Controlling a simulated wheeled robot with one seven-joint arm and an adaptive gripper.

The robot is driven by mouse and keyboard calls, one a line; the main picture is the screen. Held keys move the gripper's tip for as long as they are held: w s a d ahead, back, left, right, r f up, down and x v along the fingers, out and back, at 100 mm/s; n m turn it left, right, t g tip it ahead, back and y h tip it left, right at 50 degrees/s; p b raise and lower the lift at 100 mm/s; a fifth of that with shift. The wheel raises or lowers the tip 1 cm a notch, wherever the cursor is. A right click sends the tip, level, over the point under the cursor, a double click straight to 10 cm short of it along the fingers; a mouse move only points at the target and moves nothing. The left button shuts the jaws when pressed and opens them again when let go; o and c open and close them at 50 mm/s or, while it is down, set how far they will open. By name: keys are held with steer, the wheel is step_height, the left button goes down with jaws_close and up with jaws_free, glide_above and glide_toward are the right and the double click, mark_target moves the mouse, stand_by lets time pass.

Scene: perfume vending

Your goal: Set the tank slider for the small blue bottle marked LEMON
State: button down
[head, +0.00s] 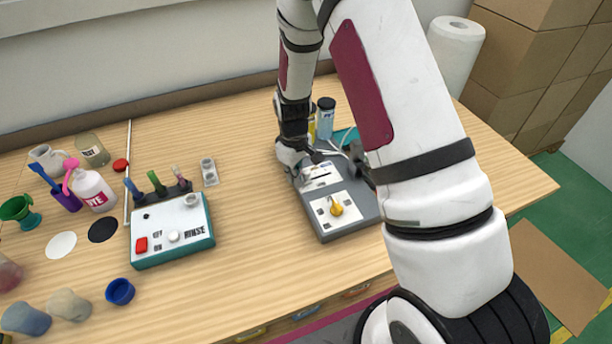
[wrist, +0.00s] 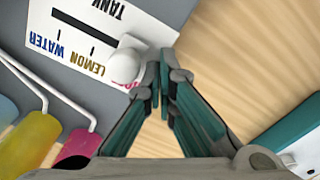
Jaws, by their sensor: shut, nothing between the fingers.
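The tank slider's white knob (wrist: 128,58) sits at the right end of a black slot in the wrist view. The slot is on a white plate (wrist: 85,25) marked TANK, with WATER in blue and LEMON in yellow. The knob is past LEMON, by a third, pink word that it mostly hides. My gripper (wrist: 158,80) is shut and empty, its fingertips just right of the knob; I cannot tell if they touch it. In the head view the grey machine (head: 358,222) is partly hidden by my arm. I read no LEMON mark on any bottle.
Yellow (wrist: 30,145) and pink (wrist: 75,148) containers with white tubes stand by the machine. A yellow dial (head: 336,209) is on its front. A teal RINSE box (head: 175,255) and a rack (head: 160,192) of small coloured bottles stand left. Bare wood lies between.

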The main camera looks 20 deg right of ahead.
mark_target(307, 171)
steer(key=shift+d, duration=1.7)
steer(key=shift+a, duration=0.65)
steer(key=shift+r+p, duration=0.95)
steer(key=shift+r, duration=3.05)
